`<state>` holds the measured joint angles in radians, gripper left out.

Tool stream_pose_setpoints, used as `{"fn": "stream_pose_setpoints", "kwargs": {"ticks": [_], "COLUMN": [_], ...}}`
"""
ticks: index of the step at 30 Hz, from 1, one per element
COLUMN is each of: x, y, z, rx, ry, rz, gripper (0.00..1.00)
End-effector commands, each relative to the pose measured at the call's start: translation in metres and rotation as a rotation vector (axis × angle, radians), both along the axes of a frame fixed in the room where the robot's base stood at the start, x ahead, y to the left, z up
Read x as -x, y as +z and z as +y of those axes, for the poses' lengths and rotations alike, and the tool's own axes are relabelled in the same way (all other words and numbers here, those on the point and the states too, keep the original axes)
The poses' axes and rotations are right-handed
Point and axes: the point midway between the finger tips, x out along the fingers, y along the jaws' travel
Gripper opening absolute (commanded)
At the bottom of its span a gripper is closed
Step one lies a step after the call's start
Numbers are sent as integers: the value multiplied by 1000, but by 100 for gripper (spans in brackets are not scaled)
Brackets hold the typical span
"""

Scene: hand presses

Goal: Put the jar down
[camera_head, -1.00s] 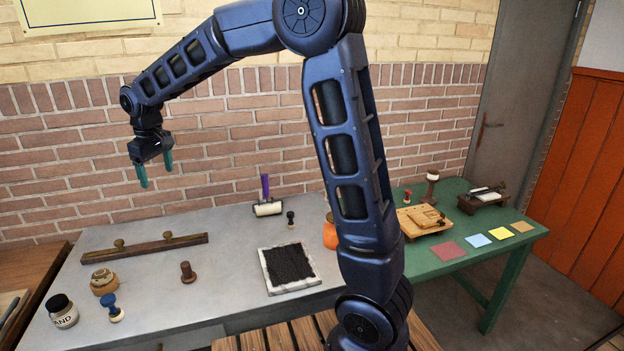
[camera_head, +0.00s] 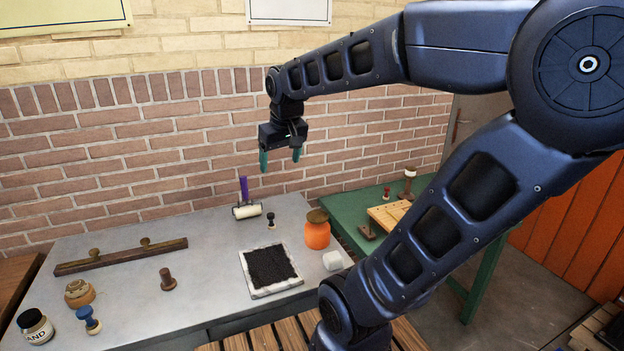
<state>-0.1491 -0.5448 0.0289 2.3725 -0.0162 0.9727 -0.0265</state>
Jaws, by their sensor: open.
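An orange jar (camera_head: 316,237) with a brownish top stands upright on the grey table, near its right end. A dark jar with a white label (camera_head: 35,328), its letters reading "AND", stands at the table's front left. My gripper (camera_head: 280,162) is open and empty. It hangs high with its teal fingers pointing down, in front of the brick wall. In the picture it is above and left of the orange jar, clear of both jars.
On the grey table (camera_head: 200,260) are a black-filled tray (camera_head: 290,291), a purple-handled roller (camera_head: 247,210), a small black stamp (camera_head: 271,220), a white block (camera_head: 334,261), a brown stamp (camera_head: 167,280) and a long wooden bar (camera_head: 120,256). A green table (camera_head: 345,207) adjoins at right.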

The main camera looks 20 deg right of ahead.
Motion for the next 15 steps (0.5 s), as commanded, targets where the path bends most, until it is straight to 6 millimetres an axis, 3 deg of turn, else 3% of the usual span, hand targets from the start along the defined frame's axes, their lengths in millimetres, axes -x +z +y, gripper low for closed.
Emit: {"fn": "stream_pose_setpoints", "kwargs": {"ticks": [1,6,10,15], "x": [15,52,69,77], "y": [-4,-21,-30,-35], "z": [-13,-41,-51,-56], "rx": [-8,-29,-39,-44], "ry": [-39,-137,-181,-203], "rz": [-13,-39,-51,-56], "gripper": [77,77,77,77]}}
